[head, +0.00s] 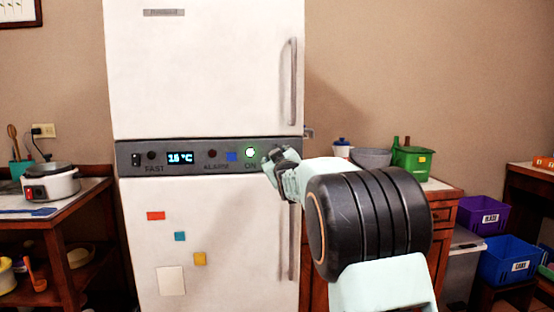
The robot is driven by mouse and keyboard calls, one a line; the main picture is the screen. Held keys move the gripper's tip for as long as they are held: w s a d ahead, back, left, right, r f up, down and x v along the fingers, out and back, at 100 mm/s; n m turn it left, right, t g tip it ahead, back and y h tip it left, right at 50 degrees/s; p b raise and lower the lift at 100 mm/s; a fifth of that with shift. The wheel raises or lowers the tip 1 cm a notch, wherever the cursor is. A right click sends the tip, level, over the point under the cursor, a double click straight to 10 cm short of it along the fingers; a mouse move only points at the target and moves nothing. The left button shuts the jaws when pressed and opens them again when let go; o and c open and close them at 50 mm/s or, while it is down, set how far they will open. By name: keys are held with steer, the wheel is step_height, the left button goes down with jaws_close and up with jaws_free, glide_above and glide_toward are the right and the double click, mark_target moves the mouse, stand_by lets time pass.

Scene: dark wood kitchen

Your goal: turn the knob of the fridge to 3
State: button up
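The white fridge (200,70) stands upright in the head view, with a dark control panel (190,168) across its middle. No number scale is readable, so I cannot tell the knob's setting. My gripper (270,160) is at the panel's right part, just right of the green light. Its fingers are small and overlap, and whatever lies behind them is hidden.
Vertical handles (293,80) run down the fridge doors' right side. A wooden counter (440,190) with pots and a green container (412,160) stands to the right. A side table (90,190) with a white cooker (50,183) is at left. Purple and blue bins (508,262) sit far right.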

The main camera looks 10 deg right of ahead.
steer(key=s, duration=1.2)
